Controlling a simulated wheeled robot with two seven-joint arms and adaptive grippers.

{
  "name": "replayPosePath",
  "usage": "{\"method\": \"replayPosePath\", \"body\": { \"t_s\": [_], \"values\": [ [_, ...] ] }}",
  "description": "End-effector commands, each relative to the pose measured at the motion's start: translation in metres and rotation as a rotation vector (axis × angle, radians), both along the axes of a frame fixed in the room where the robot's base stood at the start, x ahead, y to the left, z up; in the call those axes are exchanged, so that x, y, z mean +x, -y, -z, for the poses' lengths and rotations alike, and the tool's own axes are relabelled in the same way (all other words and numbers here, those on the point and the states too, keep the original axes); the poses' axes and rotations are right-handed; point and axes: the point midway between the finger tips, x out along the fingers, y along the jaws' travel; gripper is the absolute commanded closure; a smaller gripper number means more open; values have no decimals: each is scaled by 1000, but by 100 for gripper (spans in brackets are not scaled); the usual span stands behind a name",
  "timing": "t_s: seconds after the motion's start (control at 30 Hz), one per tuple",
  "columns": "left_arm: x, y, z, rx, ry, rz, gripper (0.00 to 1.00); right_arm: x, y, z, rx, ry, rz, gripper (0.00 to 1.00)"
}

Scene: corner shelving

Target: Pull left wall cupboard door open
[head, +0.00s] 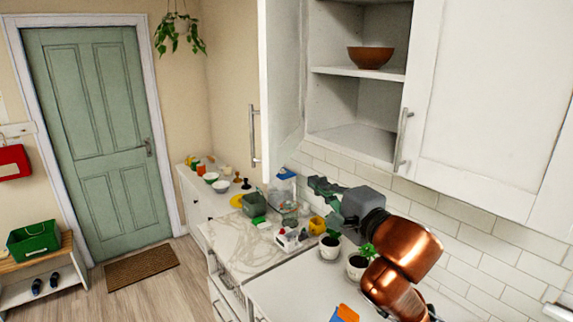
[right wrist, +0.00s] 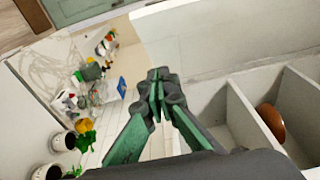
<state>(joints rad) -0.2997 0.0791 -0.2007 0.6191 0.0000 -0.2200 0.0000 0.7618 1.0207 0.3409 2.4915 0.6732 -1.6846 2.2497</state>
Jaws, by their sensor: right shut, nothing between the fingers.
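The left wall cupboard door (head: 284,75) stands swung open, edge towards me, with its inner face showing. Its bar handle (head: 253,137) is on the far side, left of the door edge. In the right wrist view a pale panel (right wrist: 225,40), which looks like this door, lies beyond the fingers. My right gripper (head: 318,185) is shut and empty, just right of and below the door's lower edge in the head view. It also shows in the right wrist view (right wrist: 157,78), fingers together. It is apart from the handle. My left gripper is out of view.
The open cupboard's shelf (head: 350,138) and a brown bowl (head: 370,57) are to the right. A second cupboard door (head: 485,90) is shut. Below, the counter (head: 245,255) holds potted plants (head: 330,243), a green container (head: 254,204) and several small things.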

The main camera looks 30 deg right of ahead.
Motion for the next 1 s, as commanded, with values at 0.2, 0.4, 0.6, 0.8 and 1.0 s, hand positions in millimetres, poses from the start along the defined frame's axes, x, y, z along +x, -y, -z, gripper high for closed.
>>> {"method": "replayPosePath", "body": {
  "t_s": [0.2,0.4,0.6,0.8,1.0],
  "values": [
    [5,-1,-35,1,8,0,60,14,1,-7,2,-1,-3,100],
    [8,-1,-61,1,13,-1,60,23,1,-6,2,-2,-3,100],
    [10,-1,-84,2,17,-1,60,36,3,-4,1,-2,0,100],
    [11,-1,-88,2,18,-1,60,78,6,-1,-1,-2,2,100],
    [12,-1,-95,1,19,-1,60,100,-13,-2,-2,1,-1,100]
  ]
}}
